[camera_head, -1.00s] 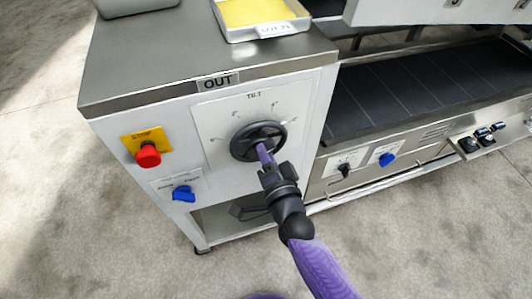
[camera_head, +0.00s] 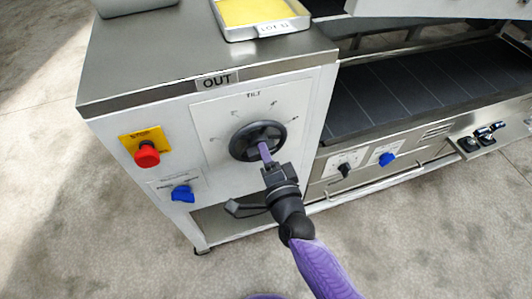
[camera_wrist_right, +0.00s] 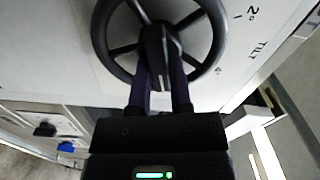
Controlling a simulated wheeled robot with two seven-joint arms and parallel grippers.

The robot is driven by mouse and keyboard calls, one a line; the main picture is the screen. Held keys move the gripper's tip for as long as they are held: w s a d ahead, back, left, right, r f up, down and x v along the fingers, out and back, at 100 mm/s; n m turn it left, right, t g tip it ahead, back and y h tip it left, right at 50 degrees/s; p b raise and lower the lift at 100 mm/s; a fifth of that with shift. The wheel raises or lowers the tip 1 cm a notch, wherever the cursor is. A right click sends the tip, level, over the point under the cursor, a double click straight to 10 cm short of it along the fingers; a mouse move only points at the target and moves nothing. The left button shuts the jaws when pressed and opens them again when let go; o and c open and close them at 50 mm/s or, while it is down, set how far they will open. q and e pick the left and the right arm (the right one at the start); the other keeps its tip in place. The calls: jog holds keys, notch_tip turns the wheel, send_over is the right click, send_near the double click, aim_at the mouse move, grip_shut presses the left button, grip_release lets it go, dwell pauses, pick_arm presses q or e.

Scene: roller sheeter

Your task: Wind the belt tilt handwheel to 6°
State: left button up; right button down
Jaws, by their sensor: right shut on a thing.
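The black belt tilt handwheel (camera_head: 258,141) is on a white TILT dial plate (camera_head: 212,118) on the machine's front panel. It has several spokes around a central hub. My right gripper (camera_head: 265,152) comes from below, its purple fingers at the wheel's middle. In the right wrist view the fingers (camera_wrist_right: 160,84) are shut on the dark hub piece of the handwheel (camera_wrist_right: 98,32). A "2°" mark and the word TILT show beside the wheel there. The pointer and exact tilt reading cannot be made out. My left gripper is out of view.
A red stop button (camera_head: 147,155) on a yellow plate and a blue knob (camera_head: 183,194) are left of the wheel. A dark belt (camera_head: 420,85) lies at right, above smaller knobs. A tray with yellow contents (camera_head: 262,34) stands on top.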

jog(key=c, duration=0.5)
grip_release()
jog(key=shift+c, duration=0.2)
pick_arm(q)
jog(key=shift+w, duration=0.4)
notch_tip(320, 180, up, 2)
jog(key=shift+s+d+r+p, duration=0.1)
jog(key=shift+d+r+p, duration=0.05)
jog(key=shift+p, duration=1.05)
pick_arm(e)
jog(key=v, duration=1)
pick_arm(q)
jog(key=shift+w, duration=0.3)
pick_arm(e)
jog(key=shift+s, duration=0.1)
